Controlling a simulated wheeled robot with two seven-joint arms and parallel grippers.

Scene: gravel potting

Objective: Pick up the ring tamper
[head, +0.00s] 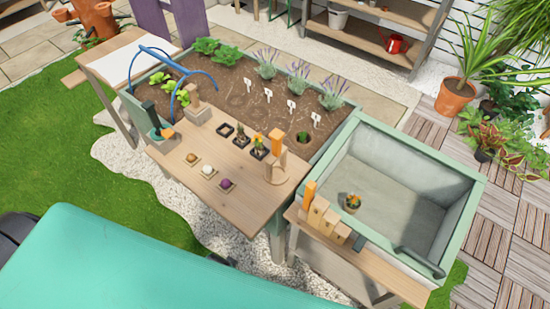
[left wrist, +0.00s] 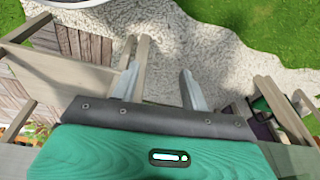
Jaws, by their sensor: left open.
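In the head view a pale wooden piece (head: 276,170) stands upright at the right end of the wooden work board, with an orange part (head: 276,135) at its top. It may be the ring tamper, but it is too small to tell. Another upright orange piece (head: 308,194) stands by wooden blocks on the lower shelf. My left gripper (left wrist: 158,72) shows in the left wrist view with its two fingers wide apart and nothing between them, above pale gravel. Neither gripper shows in the head view.
The work board (head: 225,168) carries small dishes and small potted plants. Behind it is a soil bed (head: 250,95) with plants and white labels. A blue arched tool (head: 172,57) rises at the left. A grey-green basin (head: 400,190) stands at the right with a small plant.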

